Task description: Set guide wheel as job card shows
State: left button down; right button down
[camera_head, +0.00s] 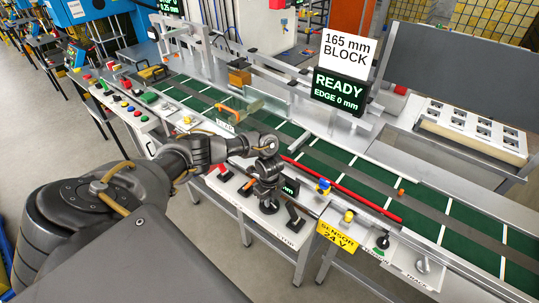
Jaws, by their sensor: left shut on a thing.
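The white job card (347,49) stands above the line and reads "165 mm BLOCK". Under it a dark display (338,89) reads "READY EDGE 0 mm". My left gripper (266,196) points down at the front ledge of the conveyor. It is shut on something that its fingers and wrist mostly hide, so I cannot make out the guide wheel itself. A small dark readout (290,187) with green figures sits just right of the gripper; only "mm" is legible. A red guide strip (345,190) runs along the near side of the green belt. My right gripper is not in view.
The green conveyor belt (440,211) with white cross lines runs diagonally behind my gripper. A button panel (125,108) is at the left. The floor in front is clear.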

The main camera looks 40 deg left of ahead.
pick_arm(q)
jog(key=shift+r+n+p, duration=0.1)
jog(key=shift+n+p, duration=0.2)
jog(key=shift+n, duration=0.7)
jog(key=n, duration=0.2)
jog(key=shift+n, duration=0.3)
jog(key=n, duration=0.3)
jog(key=shift+n, duration=2.2)
jog(key=c, duration=1.5)
grip_release()
jog(key=shift+o, duration=0.2)
